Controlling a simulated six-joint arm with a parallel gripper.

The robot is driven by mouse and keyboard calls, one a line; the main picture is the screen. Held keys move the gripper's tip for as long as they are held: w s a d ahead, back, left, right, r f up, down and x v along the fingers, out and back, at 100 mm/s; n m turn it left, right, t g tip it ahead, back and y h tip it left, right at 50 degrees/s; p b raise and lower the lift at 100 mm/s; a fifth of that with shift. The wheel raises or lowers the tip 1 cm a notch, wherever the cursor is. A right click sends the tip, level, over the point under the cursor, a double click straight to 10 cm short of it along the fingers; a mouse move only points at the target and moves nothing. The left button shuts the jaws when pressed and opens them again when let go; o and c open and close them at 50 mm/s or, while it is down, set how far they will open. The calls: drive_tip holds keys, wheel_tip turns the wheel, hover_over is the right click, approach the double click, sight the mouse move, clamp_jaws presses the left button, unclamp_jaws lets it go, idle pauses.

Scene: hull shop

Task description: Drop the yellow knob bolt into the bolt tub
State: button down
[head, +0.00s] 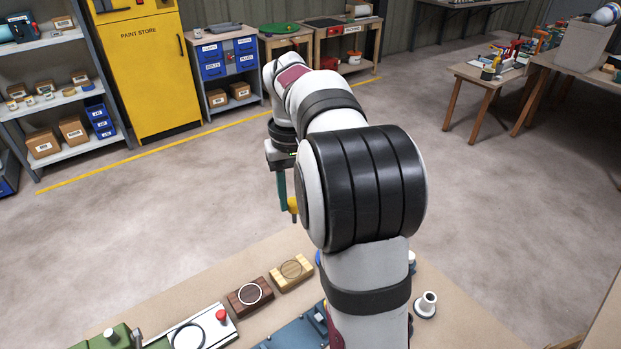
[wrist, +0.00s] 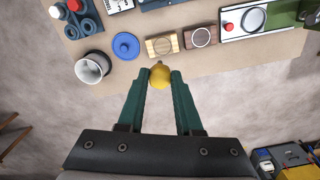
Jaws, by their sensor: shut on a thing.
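My gripper (wrist: 160,78) has two green fingers, shut on the yellow knob bolt (wrist: 160,75) at their tips. The bolt's short dark end points away from the gripper. In the head view my gripper (head: 288,207) hangs past the far edge of the bench, and part of the yellow knob (head: 293,203) shows beside a finger.
A blue disc (wrist: 125,45) lies beside the tub. A light wooden block (head: 291,273), a dark block with a ring (head: 250,296) and a white panel with a red button (head: 220,316) line the bench. A white flanged piece (head: 426,304) stands right of my arm. Floor beyond is clear.

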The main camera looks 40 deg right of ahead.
drive_tip(key=s+d+f+m, duration=0.2)
drive_tip(key=s+d, duration=0.1)
drive_tip(key=d, duration=0.6)
drive_tip(key=s+d+f+m, duration=0.15)
drive_tip(key=s+d, duration=0.25)
drive_tip(key=d, duration=0.4)
drive_tip(key=s+d+f+m, duration=0.2)
drive_tip(key=s+d+f, duration=0.1)
drive_tip(key=d, duration=0.6)
drive_tip(key=w+a+f, duration=0.3)
drive_tip(key=w+f, duration=0.7)
drive_tip(key=shift+w+f, duration=0.2)
drive_tip(key=shift+f, duration=0.15)
drive_tip(key=shift+f, duration=0.2)
drive_tip(key=shift+f, duration=0.4)
